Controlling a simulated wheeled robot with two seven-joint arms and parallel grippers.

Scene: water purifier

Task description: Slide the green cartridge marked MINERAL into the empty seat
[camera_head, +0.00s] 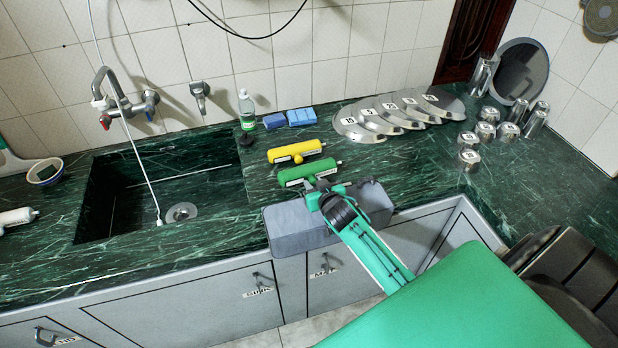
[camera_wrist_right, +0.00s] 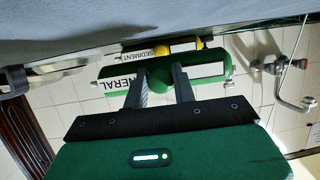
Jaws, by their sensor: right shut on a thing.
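The green MINERAL cartridge (camera_head: 309,171) is just behind the grey box in the head view. My right gripper (camera_head: 323,187) reaches the cartridge from the front. I cannot tell whether the cartridge touches the counter. The yellow SEDIMENT cartridge (camera_head: 295,151) lies behind the green one, roughly parallel. The empty seat cannot be made out. My left gripper is in neither view.
A long grey box (camera_head: 292,240) stands at the counter's front edge, partly behind my right arm. A sink (camera_head: 165,165) is to the left, with a white cartridge (camera_head: 17,217) beyond it. Metal lids (camera_head: 360,124) and metal cups (camera_head: 487,131) stand to the right.

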